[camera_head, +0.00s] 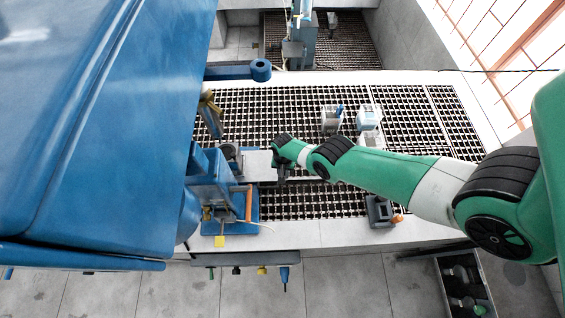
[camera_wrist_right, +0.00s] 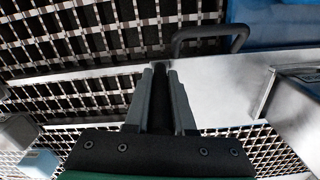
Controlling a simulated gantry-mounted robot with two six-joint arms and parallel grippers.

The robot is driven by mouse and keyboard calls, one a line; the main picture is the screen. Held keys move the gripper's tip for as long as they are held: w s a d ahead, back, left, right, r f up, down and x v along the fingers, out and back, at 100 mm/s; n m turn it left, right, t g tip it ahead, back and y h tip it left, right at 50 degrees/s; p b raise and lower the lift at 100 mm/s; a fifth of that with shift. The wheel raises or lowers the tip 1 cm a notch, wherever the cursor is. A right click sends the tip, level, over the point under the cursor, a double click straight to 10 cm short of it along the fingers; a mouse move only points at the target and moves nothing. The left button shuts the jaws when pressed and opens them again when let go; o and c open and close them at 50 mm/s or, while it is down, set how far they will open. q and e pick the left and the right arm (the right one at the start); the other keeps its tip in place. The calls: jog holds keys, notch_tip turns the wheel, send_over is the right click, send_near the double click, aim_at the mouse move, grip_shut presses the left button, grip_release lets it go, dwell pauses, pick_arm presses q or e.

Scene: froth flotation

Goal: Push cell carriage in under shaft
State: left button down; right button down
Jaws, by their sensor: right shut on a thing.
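The cell carriage (camera_head: 261,160) is a pale metal plate lying level on the bench beside the blue flotation machine (camera_head: 100,110). Its left part runs up to the machine's blue frame. A round grey vessel (camera_head: 229,152) shows at its left end, partly hidden by the frame. My right gripper (camera_head: 281,170) is at the plate's right end. In the right wrist view the fingers (camera_wrist_right: 162,75) are almost together at the plate's (camera_wrist_right: 225,80) near end, with a narrow dark strip between them. The shaft cannot be clearly made out. My left gripper is not in view.
Dark grating (camera_head: 270,110) covers the bench top. A dark bent handle (camera_wrist_right: 205,35) stands behind the plate.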

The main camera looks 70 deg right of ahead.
jog(key=shift+w, duration=0.1)
dwell(0.3)
jog(key=c, duration=0.8)
grip_release()
jog(key=shift+w+a, duration=0.1)
jog(key=shift+w, duration=0.05)
jog(key=shift+o, duration=0.2)
